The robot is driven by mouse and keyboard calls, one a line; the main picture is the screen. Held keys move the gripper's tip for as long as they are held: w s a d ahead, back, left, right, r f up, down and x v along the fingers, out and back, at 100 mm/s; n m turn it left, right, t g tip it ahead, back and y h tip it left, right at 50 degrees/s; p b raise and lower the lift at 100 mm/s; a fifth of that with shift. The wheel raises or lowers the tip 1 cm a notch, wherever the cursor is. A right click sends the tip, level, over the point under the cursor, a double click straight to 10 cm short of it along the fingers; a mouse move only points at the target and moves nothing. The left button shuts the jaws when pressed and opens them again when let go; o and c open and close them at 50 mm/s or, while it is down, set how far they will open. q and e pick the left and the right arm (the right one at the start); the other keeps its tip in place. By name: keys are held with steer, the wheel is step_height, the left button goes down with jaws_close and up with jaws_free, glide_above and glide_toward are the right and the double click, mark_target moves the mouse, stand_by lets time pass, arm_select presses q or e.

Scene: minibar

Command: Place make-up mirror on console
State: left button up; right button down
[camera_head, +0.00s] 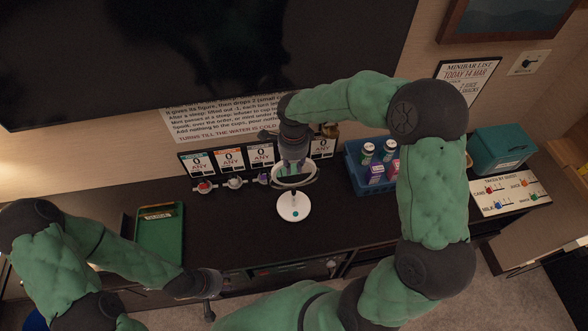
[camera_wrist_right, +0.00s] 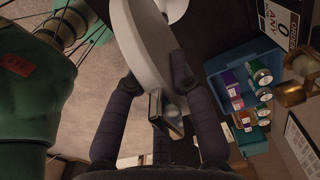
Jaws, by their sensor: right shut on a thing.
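The make-up mirror (camera_head: 294,207) has a white round base and a ring-shaped head above it. My right gripper (camera_head: 292,164) comes down from above and is shut on the mirror's head. In the right wrist view, the white mirror (camera_wrist_right: 144,48) lies between the dark fingers of the right gripper (camera_wrist_right: 155,88). The dark console (camera_head: 240,237) is under the mirror in the head view; I cannot tell whether the base touches it. My left gripper (camera_head: 208,298) is low at the left, in front of the console's front edge; its fingers are too small to read.
A green tray (camera_head: 160,238) lies on the console at the left. Small cups (camera_head: 234,183) and label cards (camera_head: 230,159) stand behind the mirror. A blue crate (camera_head: 360,180) with cans and cartons, a teal box (camera_head: 502,150) and a sign board (camera_head: 510,192) are at the right.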

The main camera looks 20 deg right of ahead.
mark_target(294, 170)
steer(key=shift+w+d+f, duration=0.15)
steer(key=shift+f, duration=0.1)
steer(key=shift+w+d+f, duration=0.1)
steer(key=shift+w+f, duration=0.05)
steer(key=shift+f, duration=1.45)
steer(key=shift+f, duration=0.15)
steer(key=c, duration=1.1)
jaws_free()
steer(key=shift+o, duration=0.2)
step_height(294, 170, up, 12)
steer(key=shift+r, duration=0.15)
